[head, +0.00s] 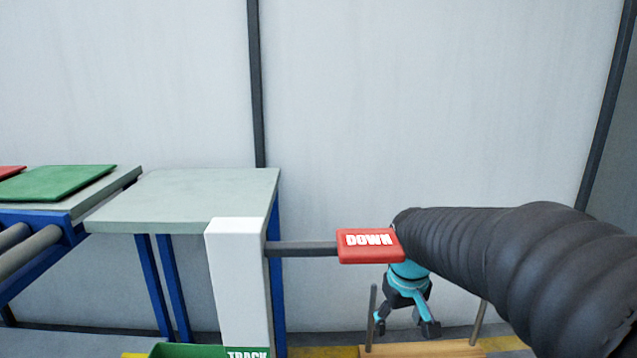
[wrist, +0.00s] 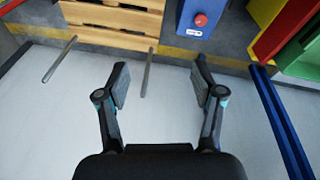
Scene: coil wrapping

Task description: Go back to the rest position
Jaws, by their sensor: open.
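My gripper (head: 407,322) hangs below my dark ribbed arm at the right of the head view, its teal and black fingers pointing down. In the wrist view my gripper (wrist: 160,85) has its two fingers spread wide with nothing between them. A metal post (wrist: 149,73) stands just beyond the left finger, apart from it as far as I can tell. No held object shows in either view.
A red DOWN sign (head: 370,246) juts from a white post (head: 238,285) beside my arm. A grey-topped table (head: 190,195) stands left. A wooden pallet (wrist: 110,20) with posts and a blue box with a red button (wrist: 201,19) lie beyond my gripper.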

